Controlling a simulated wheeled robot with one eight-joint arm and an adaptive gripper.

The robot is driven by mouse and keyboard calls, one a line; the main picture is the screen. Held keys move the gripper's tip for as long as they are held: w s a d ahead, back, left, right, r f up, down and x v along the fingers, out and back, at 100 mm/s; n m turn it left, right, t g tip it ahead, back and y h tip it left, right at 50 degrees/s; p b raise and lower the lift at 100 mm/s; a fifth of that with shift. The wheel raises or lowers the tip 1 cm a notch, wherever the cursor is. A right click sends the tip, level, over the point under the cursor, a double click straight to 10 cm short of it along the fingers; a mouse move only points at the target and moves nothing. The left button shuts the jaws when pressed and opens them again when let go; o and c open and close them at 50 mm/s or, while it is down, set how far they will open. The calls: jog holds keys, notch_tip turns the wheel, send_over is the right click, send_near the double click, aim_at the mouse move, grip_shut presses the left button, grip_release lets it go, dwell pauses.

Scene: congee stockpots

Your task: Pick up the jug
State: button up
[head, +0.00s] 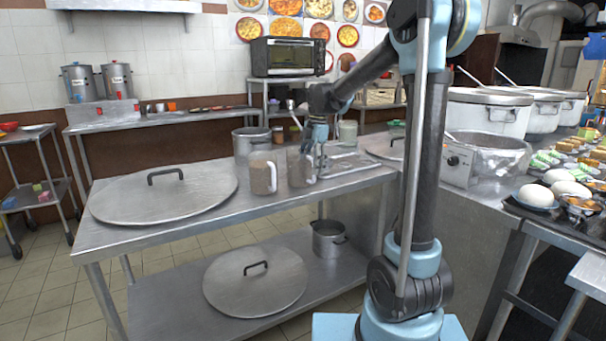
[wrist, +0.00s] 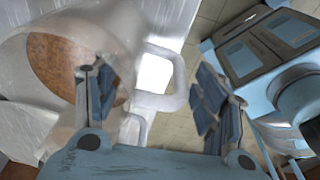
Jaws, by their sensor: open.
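Two translucent jugs with brown contents stand side by side on the steel table. One is the left jug (head: 263,174), and the other is the right jug (head: 299,170), close to my gripper (head: 314,163). In the wrist view, a jug (wrist: 115,35) fills the left side, with its white handle (wrist: 178,78) between the two fingers of my gripper (wrist: 155,95). One finger overlaps the jug's body and the other is beyond the handle, apart from it. The gripper is open. I cannot tell whether a finger touches the jug.
A steel pot (head: 250,143) stands behind the jugs, and a tray (head: 348,164) lies right of them. A large lid (head: 150,197) covers the table's left part. Bare tabletop (head: 225,212) shows in front. Big white stockpots (head: 487,112) stand at the right.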

grip_shut()
